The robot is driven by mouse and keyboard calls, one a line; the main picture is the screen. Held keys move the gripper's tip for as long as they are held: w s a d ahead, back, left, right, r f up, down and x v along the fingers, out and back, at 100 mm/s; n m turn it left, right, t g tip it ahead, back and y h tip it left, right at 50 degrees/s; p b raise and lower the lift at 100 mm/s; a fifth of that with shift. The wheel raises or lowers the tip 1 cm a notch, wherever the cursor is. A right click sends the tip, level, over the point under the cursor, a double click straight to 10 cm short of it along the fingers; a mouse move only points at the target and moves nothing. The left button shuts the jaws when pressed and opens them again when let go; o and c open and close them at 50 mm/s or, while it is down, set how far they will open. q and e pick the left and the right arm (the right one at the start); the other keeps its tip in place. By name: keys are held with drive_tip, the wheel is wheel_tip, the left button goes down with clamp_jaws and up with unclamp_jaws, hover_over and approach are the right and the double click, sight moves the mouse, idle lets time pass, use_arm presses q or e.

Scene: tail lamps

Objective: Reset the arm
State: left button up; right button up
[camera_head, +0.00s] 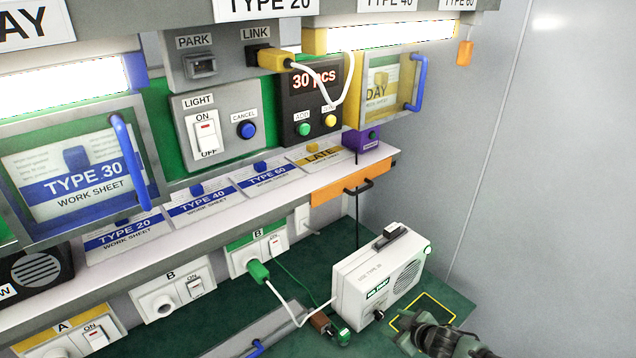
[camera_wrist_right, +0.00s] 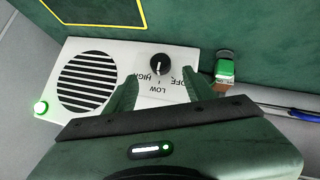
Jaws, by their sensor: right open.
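My right gripper (camera_head: 405,328) is at the bottom right of the head view, just in front of a white device (camera_head: 350,285) with a speaker grille. The right wrist view shows the same gripper (camera_wrist_right: 160,88) open, with its two dark green fingers apart and nothing held between them. Beyond the fingertips is the device's black knob (camera_wrist_right: 160,65), beside the words LOW, HIGH and OFF. The gap between fingertips and knob is hard to judge. My left gripper does not show in either view.
A yellow outlined square (camera_head: 425,308) lies on the green surface beside the device. A white cable (camera_head: 285,305) runs from a green plug (camera_head: 258,270). An orange drawer (camera_head: 350,185) with a black handle sits above. The grey wall area at right is clear.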

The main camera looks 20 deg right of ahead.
drive_tip(key=s+a+r+m+g, duration=0.1)
drive_tip(key=s+a+r, duration=0.1)
drive_tip(key=s+a, duration=0.6)
drive_tip(key=s+a+r+g, duration=0.2)
drive_tip(key=s+a, duration=0.3)
drive_tip(key=a, duration=0.7)
drive_tip(key=s+d+r+m+g, duration=0.1)
drive_tip(key=s+r+m+g, duration=0.1)
drive_tip(key=s+r, duration=0.45)
drive_tip(key=s+d+r+m+g, duration=0.1)
drive_tip(key=s+d+r, duration=0.15)
drive_tip(key=s, duration=0.65)
wheel_tip(320, 180, down, 34)
drive_tip(key=s+g+b, duration=0.1)
drive_tip(key=s+b, duration=0.1)
drive_tip(key=b, duration=0.6)
drive_tip(key=s+d+f+b, duration=0.1)
drive_tip(key=s+f+b, duration=0.2)
drive_tip(key=s+f, duration=0.5)
drive_tip(key=s+d+f+g+b, duration=0.1)
drive_tip(key=s+f+b, duration=0.2)
drive_tip(key=s+f, duration=0.5)
wheel_tip(320, 180, down, 5)
drive_tip(key=shift+s+d+f+g+h, duration=0.15)
drive_tip(key=shift+g+h, duration=0.15)
drive_tip(key=shift+h, duration=0.1)
